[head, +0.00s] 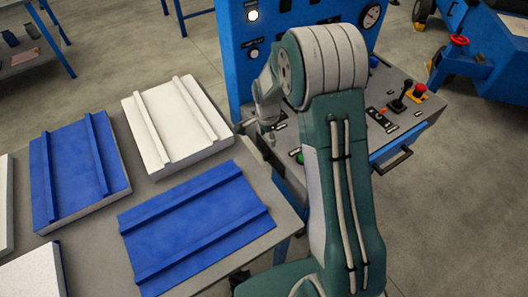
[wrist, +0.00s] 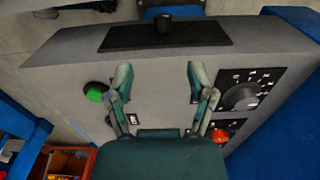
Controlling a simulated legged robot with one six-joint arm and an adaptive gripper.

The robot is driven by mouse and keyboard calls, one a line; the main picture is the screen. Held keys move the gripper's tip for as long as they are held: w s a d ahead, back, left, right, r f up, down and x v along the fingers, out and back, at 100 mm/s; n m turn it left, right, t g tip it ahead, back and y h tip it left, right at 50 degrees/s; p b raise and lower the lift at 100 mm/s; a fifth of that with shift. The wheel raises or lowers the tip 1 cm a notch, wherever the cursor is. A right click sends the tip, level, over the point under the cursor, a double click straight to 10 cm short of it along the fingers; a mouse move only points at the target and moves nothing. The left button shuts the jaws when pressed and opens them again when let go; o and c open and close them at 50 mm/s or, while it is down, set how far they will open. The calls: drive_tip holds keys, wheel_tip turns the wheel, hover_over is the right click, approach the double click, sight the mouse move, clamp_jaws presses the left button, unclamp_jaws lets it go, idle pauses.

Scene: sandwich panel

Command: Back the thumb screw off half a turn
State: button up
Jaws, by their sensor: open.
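My gripper (wrist: 159,75) is open and empty, its two green fingers spread above the grey console top (wrist: 75,62) in the wrist view. Beyond the fingertips a small black knob (wrist: 165,22) stands on a black plate (wrist: 120,38); I cannot tell whether it is the thumb screw. A larger round dial knob (wrist: 240,97) sits on a black marked plate right of the fingers. In the head view my gripper (head: 268,122) is over the console's left end, partly hidden by my arm, and no thumb screw can be made out.
A green button (wrist: 95,92) is left of the fingers and a red button (wrist: 220,135) by the right finger. The head view shows a lever (head: 400,98) and a red stop button (head: 420,88) farther right. Blue and white panels lie on the table (head: 85,245) at left.

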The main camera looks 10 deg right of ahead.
hover_over(263, 156)
drive_tip(key=a, duration=0.1)
wheel_tip(263, 156, down, 5)
drive_tip(key=f, duration=0.2)
drive_tip(key=d+f, duration=0.2)
drive_tip(key=f, duration=0.1)
drive_tip(key=shift+s+d+f, duration=0.2)
drive_tip(key=shift+f, duration=0.1)
drive_tip(key=shift+a+f, duration=0.1)
drive_tip(key=shift+a, duration=0.95)
drive_tip(key=shift+c, duration=1.3)
drive_tip(key=c, duration=0.6)
drive_tip(key=shift+d, duration=0.2)
clamp_jaws()
drive_tip(key=shift+d, duration=0.2)
